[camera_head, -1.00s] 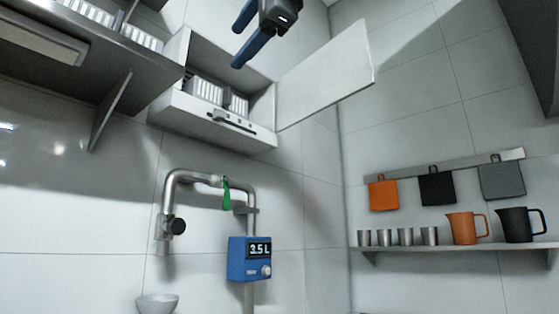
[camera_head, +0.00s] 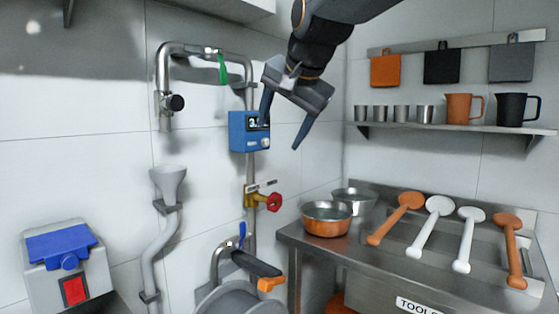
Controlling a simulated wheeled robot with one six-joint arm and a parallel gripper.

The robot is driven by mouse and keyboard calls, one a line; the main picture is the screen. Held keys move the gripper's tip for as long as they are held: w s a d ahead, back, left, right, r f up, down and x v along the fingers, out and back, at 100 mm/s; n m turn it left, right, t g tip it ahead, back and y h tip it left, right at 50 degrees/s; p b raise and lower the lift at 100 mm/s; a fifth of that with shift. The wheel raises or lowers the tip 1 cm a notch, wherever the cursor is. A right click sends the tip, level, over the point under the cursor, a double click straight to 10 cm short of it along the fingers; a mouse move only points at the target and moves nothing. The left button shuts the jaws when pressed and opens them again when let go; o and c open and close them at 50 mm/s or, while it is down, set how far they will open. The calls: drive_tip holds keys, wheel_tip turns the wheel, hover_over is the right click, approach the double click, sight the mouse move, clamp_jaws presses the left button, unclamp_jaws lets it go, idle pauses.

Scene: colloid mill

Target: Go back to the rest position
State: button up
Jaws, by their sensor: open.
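My gripper (camera_head: 285,132) hangs at the upper middle of the head view, pointing down. Its two dark fingers are spread apart with nothing between them. The left finger overlaps the edge of the blue meter box (camera_head: 243,136) in the picture, partly covering its display; I cannot tell how far apart they are in depth. My arm comes in from the top right.
A pipe with a green lever (camera_head: 222,68) and a red valve handwheel (camera_head: 274,202) run along the wall. A steel table (camera_head: 352,248) at the right bears pans (camera_head: 327,220) and several spoons. A shelf (camera_head: 450,127) holds cups and jugs. A blue-lidded box (camera_head: 66,270) stands lower left.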

drive_tip(key=s+d+f+n+g+h+p, duration=0.15)
drive_tip(key=s+d+f, duration=0.35)
drive_tip(key=f, duration=0.5)
drive_tip(key=s+d+f+n+g+p, duration=0.1)
drive_tip(key=s+d+f+g, duration=0.3)
drive_tip(key=f, duration=0.5)
drive_tip(key=s+d+f+n+g+h+p, duration=0.1)
drive_tip(key=s+d+f, duration=0.45)
drive_tip(key=f, duration=0.45)
drive_tip(key=s+d+f+n+g+p, duration=0.1)
drive_tip(key=s+d+f+n+g, duration=0.1)
drive_tip(key=s+d+f, duration=0.2)
drive_tip(key=s+f, duration=0.3)
drive_tip(key=s, duration=0.4)
drive_tip(key=shift+d+f, duration=0.2)
drive_tip(key=shift+f, duration=0.15)
drive_tip(key=shift+h, duration=0.25)
